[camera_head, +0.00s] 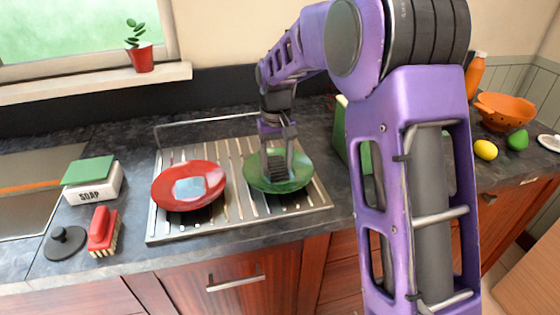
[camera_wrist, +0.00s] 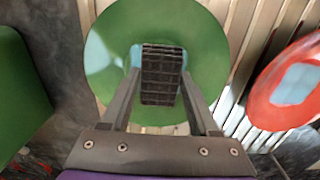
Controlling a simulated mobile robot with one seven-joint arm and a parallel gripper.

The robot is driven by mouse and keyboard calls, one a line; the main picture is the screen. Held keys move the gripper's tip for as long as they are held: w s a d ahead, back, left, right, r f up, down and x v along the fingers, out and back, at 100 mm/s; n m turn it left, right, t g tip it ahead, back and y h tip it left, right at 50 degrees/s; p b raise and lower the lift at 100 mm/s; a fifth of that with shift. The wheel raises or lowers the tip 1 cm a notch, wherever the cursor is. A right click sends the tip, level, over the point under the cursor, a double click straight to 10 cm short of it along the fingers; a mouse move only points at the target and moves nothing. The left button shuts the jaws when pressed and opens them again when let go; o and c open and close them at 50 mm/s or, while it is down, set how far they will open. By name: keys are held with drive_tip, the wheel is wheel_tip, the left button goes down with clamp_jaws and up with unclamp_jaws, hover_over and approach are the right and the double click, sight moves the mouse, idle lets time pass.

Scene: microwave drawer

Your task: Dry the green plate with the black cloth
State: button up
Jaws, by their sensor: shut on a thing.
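The green plate (camera_head: 297,182) lies on the right part of the metal drying rack; in the wrist view the plate (camera_wrist: 205,35) fills the upper middle. My gripper (camera_head: 277,160) is over the plate's middle, pointing down. Its fingers are shut on a dark, grid-patterned piece, which I take as the black cloth (camera_wrist: 162,75). The cloth is at the plate's surface, but I cannot tell if it touches. It hides much of the plate's centre, where a little light blue shows beside it. A pale patch shows on the plate's left side in the wrist view.
A red plate (camera_head: 210,201) with a light blue patch lies left on the rack (camera_head: 160,233). A soap box (camera_head: 97,193), red brush (camera_head: 103,228) and black lid-like disc (camera_head: 64,244) stand farther left. A green object (camera_head: 340,138) is close right of the plate.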

drive_tip(key=shift+w+d, duration=0.1)
drive_tip(key=shift+d, duration=0.5)
drive_tip(key=shift+a+p, duration=0.3)
drive_tip(key=shift+a, duration=0.45)
drive_tip(key=shift+d+f, duration=0.1)
drive_tip(key=shift+d, duration=0.65)
drive_tip(key=shift+a, duration=0.1)
